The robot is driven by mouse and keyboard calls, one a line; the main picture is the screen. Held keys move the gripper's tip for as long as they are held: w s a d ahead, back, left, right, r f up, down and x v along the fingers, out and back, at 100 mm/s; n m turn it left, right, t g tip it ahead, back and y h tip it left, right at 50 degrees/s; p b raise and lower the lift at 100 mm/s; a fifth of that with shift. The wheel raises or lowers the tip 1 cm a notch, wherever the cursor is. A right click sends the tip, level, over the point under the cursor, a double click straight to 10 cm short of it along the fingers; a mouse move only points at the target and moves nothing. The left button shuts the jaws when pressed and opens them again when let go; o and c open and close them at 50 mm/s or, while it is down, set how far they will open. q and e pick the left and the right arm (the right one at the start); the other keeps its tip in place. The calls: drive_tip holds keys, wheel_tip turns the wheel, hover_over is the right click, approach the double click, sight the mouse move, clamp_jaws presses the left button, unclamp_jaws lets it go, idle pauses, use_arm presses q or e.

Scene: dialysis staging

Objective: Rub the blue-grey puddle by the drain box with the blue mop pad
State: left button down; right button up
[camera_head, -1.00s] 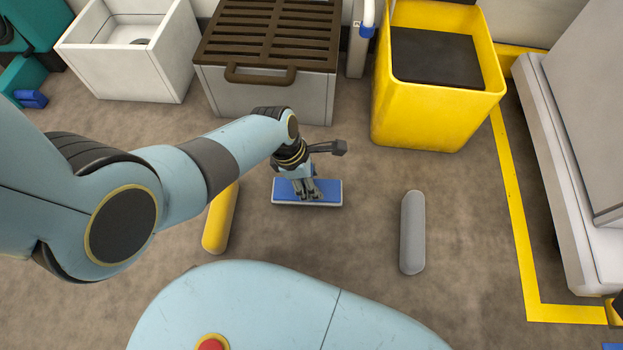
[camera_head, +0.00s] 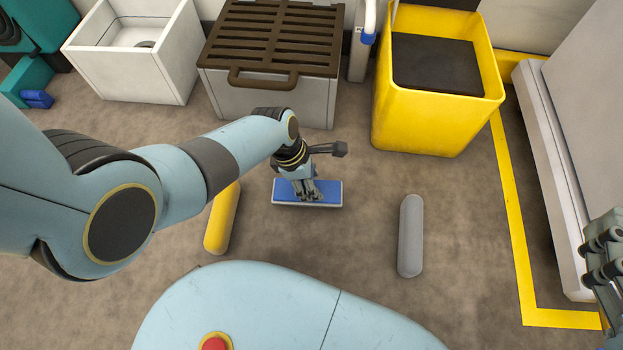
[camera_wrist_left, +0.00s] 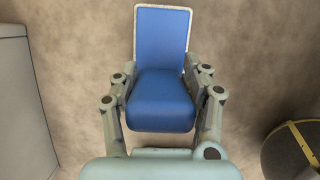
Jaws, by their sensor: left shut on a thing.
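The blue mop pad (camera_head: 328,190) is a flat blue rectangle with a pale edge, in front of the drain box (camera_head: 300,99) with its brown slatted top. It appears to lie flat on the floor. My left gripper (camera_head: 308,193) is shut on the pad's raised blue grip. In the left wrist view the fingers (camera_wrist_left: 160,105) flank this grip, with the flat pad (camera_wrist_left: 162,30) beyond. No blue-grey puddle can be made out; the floor under the pad and arm is hidden. My right gripper (camera_head: 604,265) shows only partly at the right edge, its opening unclear.
A yellow bar (camera_head: 221,218) lies left of the pad and a grey bar (camera_head: 410,237) right of it. A yellow bin (camera_head: 425,125) and a white open box (camera_head: 125,75) flank the drain box.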

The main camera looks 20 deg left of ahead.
use_arm(q)
drive_tip(key=shift+r+p, duration=0.35)
drive_tip(key=shift+r, duration=0.1)
drive_tip(key=shift+w+r+p, duration=0.1)
drive_tip(key=shift+r+p, duration=0.9)
drive_tip(key=shift+p, duration=0.05)
drive_tip(key=shift+r, duration=0.25)
drive_tip(key=shift+r+p, duration=0.7)
drive_tip(key=shift+p, duration=0.2)
drive_tip(key=shift+r+p, duration=0.25)
drive_tip(key=shift+p, duration=0.1)
use_arm(e)
drive_tip(key=s+d+f+g+h, duration=0.1)
drive_tip(key=s+f+g, duration=0.3)
drive_tip(key=g, duration=0.5)
drive_tip(key=shift+d+f+m, duration=0.4)
drive_tip(key=shift+d+f, duration=0.3)
drive_tip(key=shift+d, duration=0.1)
